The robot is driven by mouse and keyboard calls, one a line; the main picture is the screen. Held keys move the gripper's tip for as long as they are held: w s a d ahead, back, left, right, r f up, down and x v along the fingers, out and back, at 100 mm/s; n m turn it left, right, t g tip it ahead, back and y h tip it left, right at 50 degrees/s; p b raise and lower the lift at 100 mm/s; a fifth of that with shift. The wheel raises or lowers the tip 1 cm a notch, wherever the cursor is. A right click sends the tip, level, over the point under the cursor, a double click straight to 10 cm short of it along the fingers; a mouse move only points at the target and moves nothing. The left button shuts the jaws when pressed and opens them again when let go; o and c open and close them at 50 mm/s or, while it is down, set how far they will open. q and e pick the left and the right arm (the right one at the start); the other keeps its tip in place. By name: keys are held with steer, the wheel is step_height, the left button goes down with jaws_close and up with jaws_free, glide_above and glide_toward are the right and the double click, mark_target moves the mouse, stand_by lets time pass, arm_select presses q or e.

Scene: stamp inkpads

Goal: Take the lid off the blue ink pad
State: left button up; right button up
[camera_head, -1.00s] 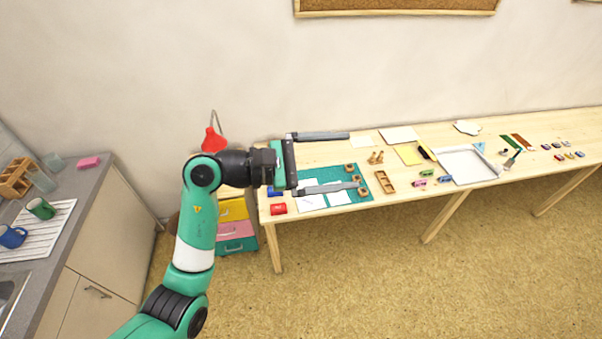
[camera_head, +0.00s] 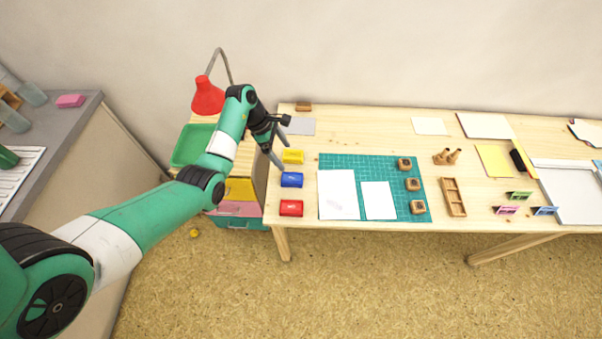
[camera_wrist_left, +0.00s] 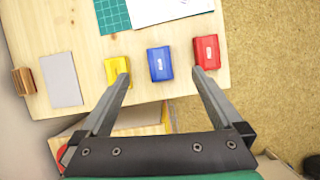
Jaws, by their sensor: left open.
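The blue ink pad (camera_head: 291,180) sits near the table's left edge, between the yellow ink pad (camera_head: 293,157) and the red ink pad (camera_head: 291,208). In the left wrist view the blue pad (camera_wrist_left: 159,64) shows a pale mark on top, and its top appears closed. My left gripper (camera_head: 281,155) is open and empty near the left table edge, close to the yellow pad. In the left wrist view its fingertips (camera_wrist_left: 160,73) are spread wide, one by the yellow pad and one by the red pad. I cannot tell their height above the table.
A green cutting mat (camera_head: 372,162) with white papers (camera_head: 338,195) and several wooden stamps (camera_head: 413,184) lies to the right. A grey sheet (camera_head: 300,126) and a small wooden block (camera_head: 303,107) lie behind. A red lamp (camera_head: 208,97) stands at the left.

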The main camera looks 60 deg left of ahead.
arm_select(q)
step_height(320, 180, down, 3)
steer(key=s+a+b, duration=0.1)
steer(key=s, duration=0.2)
steer(key=b, duration=0.3)
glide_toward(290, 177)
steer(key=shift+w+d+f+n, duration=0.1)
steer(key=shift+d+f+n, duration=0.1)
steer(key=shift+f, duration=0.3)
steer(key=shift+w+d+f+n, duration=0.1)
steer(key=shift+d+f+n, duration=0.1)
steer(key=shift+f, duration=0.25)
steer(key=shift+w+f, duration=0.15)
steer(key=shift+f, duration=0.2)
steer(key=b+x, duration=0.3)
steer(key=x, duration=0.2)
steer(key=shift+f+b, duration=0.1)
steer(key=shift+b, duration=0.25)
steer(key=shift+w, duration=0.1)
arm_select(e)
step_height(290, 177, down, 9)
steer(key=shift+s+d+r+y, duration=0.15)
steer(key=shift+s+d+y, duration=0.05)
steer(key=shift+y, duration=0.1)
arm_select(q)
steer(key=shift+c, duration=0.2)
steer(key=c, duration=1.4)
steer(key=shift+o, duration=0.2)
